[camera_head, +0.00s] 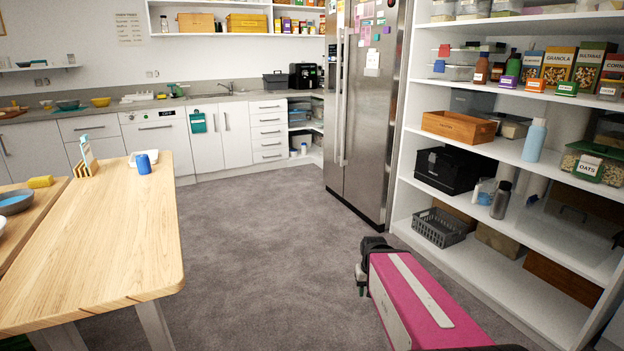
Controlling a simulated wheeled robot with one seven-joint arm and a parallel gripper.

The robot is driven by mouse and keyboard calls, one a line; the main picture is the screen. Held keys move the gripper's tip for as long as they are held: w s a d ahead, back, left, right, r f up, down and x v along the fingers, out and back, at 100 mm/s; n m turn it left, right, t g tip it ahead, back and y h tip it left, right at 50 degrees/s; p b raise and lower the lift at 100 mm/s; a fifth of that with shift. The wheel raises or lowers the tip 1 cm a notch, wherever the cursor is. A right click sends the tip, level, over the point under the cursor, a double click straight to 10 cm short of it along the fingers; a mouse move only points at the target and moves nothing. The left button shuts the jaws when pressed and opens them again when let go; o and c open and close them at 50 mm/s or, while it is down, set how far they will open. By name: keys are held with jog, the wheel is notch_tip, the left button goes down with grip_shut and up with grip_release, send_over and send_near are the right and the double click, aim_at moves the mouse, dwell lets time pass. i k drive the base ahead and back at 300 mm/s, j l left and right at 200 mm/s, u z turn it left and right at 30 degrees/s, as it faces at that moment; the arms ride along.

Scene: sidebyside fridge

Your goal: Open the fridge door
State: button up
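The side-by-side fridge (368,140) is tall stainless steel and stands at the back, right of centre. Its two doors look shut, with two long vertical handles (341,105) side by side at their meeting edge. Notes and magnets cover the upper part of the right door. A pink part of my arm reaches up from the lower right and ends in a dark end piece (366,262). This end is low, in front of the fridge and well apart from it. Its fingers cannot be made out, and nothing is seen held.
A wooden table (120,235) stands at the left with a blue can (143,164) on it. An open shelf unit (480,255) full of food and boxes stands right of the fridge, close to my arm. The grey carpet (260,240) between table and fridge is clear.

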aim_at(373, 94)
jog(key=i+u, duration=0.15)
jog(key=i, duration=1.75)
